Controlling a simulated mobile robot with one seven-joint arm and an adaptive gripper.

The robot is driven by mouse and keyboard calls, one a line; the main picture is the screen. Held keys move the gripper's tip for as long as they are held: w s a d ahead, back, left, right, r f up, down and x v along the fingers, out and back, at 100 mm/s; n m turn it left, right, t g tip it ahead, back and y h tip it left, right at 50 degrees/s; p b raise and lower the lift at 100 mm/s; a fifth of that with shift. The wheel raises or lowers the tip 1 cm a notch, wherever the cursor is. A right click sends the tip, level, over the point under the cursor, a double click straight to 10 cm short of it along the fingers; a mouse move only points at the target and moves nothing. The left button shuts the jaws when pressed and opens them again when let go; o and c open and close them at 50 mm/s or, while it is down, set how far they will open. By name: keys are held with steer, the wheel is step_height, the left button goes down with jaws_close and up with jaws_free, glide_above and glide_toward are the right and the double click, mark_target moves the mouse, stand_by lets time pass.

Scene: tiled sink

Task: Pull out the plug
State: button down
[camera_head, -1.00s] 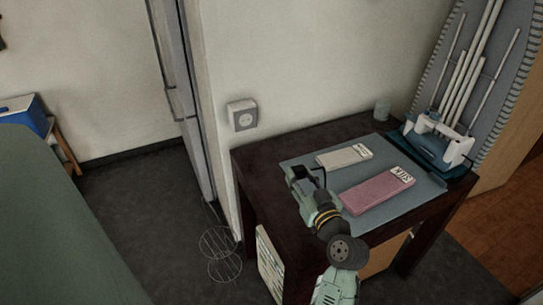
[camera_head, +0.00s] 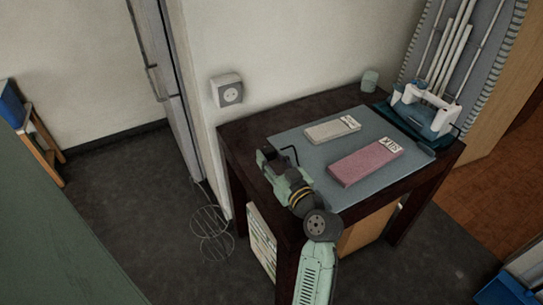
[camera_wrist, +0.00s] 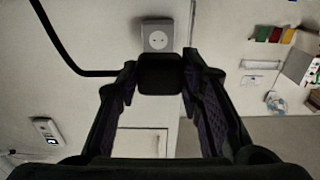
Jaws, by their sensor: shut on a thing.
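The black plug (camera_wrist: 160,78) is between the fingers of my gripper (camera_wrist: 160,88) in the wrist view, with its black cable (camera_wrist: 85,72) curving off to the left. My gripper is shut on it. The wall socket (camera_head: 228,91) is a grey and white box with its round face and holes showing bare. It also shows just above the plug in the wrist view (camera_wrist: 157,37). The plug is out of the socket and apart from it. In the head view my gripper (camera_head: 268,158) is over the table's left front edge, below and right of the socket; the plug is hard to make out there.
The dark table (camera_head: 250,130) bears a grey mat (camera_head: 300,145), a pink box (camera_head: 365,162), a pale box (camera_head: 332,129), a cup (camera_head: 369,80) and a blue-white device (camera_head: 425,110). A wire rack (camera_head: 210,230) lies on the floor at left.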

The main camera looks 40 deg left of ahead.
steer(key=c, duration=1)
jaws_free()
steer(key=v, duration=1.2)
